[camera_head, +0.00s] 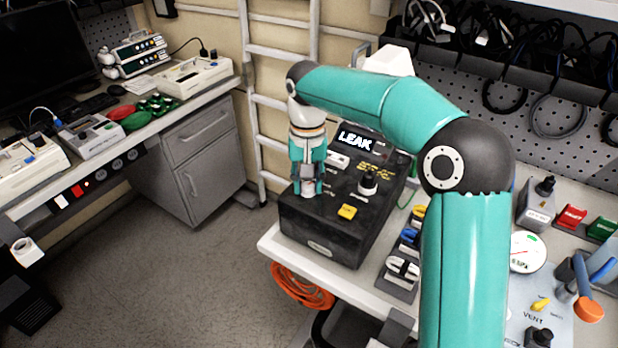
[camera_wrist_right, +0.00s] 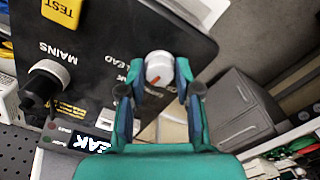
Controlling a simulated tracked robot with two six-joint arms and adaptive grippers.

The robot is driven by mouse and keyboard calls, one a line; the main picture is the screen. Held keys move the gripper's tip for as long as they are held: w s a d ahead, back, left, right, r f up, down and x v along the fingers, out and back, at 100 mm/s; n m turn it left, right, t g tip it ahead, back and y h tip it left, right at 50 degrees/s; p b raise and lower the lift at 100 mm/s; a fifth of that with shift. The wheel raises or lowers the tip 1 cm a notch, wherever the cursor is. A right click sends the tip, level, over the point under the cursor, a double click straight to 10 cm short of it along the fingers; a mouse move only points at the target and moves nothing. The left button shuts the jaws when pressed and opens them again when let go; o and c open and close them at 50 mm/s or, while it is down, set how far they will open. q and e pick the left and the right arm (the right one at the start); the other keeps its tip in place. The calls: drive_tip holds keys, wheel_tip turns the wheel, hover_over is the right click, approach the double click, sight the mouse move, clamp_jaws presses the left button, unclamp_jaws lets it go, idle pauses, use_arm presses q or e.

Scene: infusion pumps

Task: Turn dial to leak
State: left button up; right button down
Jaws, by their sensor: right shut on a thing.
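The black tester box (camera_head: 335,222) sits on the white bench, with its display (camera_head: 356,140) lit and reading LEAK. In the wrist view the dial (camera_wrist_right: 158,66) is a white knob with a red pointer mark, beside lettering ending in "EAD". My right gripper (camera_head: 307,188) points down over the box's left part. In the wrist view my right gripper (camera_wrist_right: 163,82) has its fingers on both sides of the dial, shut on it. The dial is mostly hidden by the gripper in the head view. My left gripper is not in view.
On the box are a black MAINS knob (camera_head: 368,182) and a yellow TEST button (camera_head: 347,212). Clips in small holders (camera_head: 403,266) stand right of it. A ladder-like white rail (camera_head: 252,100) is behind. A gauge (camera_head: 527,252) and more fittings are at right.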

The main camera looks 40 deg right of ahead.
sight(307, 184)
drive_tip(key=shift+m, duration=1.1)
drive_tip(key=c, duration=0.8)
unclamp_jaws()
drive_tip(key=shift+w, duration=0.1)
wheel_tip(307, 184, up, 12)
drive_tip(key=shift+f, duration=0.1)
